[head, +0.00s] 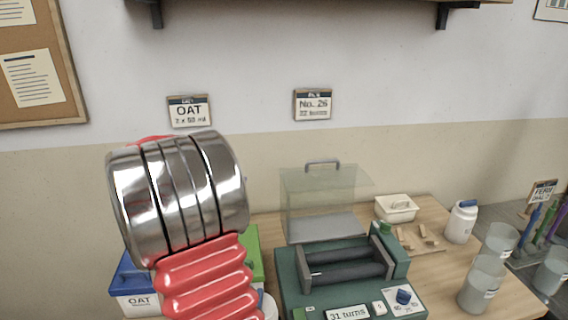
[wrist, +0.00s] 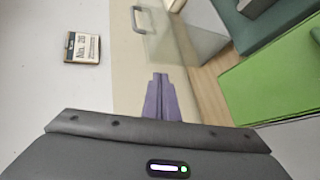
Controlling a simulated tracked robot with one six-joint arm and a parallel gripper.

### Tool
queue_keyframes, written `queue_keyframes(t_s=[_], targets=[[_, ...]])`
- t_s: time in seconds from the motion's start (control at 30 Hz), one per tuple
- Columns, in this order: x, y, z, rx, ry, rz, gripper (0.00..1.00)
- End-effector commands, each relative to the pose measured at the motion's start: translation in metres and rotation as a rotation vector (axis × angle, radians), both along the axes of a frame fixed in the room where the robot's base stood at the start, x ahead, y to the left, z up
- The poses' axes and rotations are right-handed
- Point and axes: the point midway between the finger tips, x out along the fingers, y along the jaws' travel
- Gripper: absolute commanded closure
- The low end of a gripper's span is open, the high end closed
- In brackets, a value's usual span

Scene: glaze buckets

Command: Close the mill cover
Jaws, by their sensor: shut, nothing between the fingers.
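The mill (head: 290,268) is a dark green machine with two dark rollers on the table. Its clear cover (head: 318,190) stands upright, raised open behind the rollers, with a grey handle (head: 322,162) on its top edge. In the wrist view, the cover (wrist: 188,32) and its handle (wrist: 138,20) show near the top, beyond my fingertips. My gripper (wrist: 160,78) has purple fingers, shut together and empty, apart from the handle. In the head view my gripper is hidden and only my arm shows at the left.
A green container (wrist: 275,75) is to the right in the wrist view, and a blue-lidded OAT box (head: 138,298) is left of the mill. A white tub (head: 396,207), a white bottle (head: 461,222) and clear cups (head: 482,285) stand right of the mill. The wall is behind.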

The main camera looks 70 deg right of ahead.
Motion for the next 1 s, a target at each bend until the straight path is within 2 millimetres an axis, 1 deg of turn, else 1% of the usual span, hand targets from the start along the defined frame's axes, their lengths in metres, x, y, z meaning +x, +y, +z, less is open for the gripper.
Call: queue_keyframes(t_s=[0.03, 0.2, 0.3, 0.4, 0.5, 0.57, 1.0], targets=[[-0.004, -0.020, -0.004, -0.025, 0.030, -0.016, 1.00], [-0.019, -0.078, -0.010, -0.121, 0.127, -0.051, 1.00], [-0.028, -0.106, -0.014, -0.171, 0.175, -0.065, 1.00], [-0.034, -0.127, -0.017, -0.207, 0.212, -0.072, 1.00], [-0.038, -0.138, -0.018, -0.227, 0.231, -0.075, 1.00], [-0.039, -0.140, -0.019, -0.233, 0.236, -0.077, 1.00], [-0.040, -0.144, -0.019, -0.234, 0.236, -0.076, 1.00]])
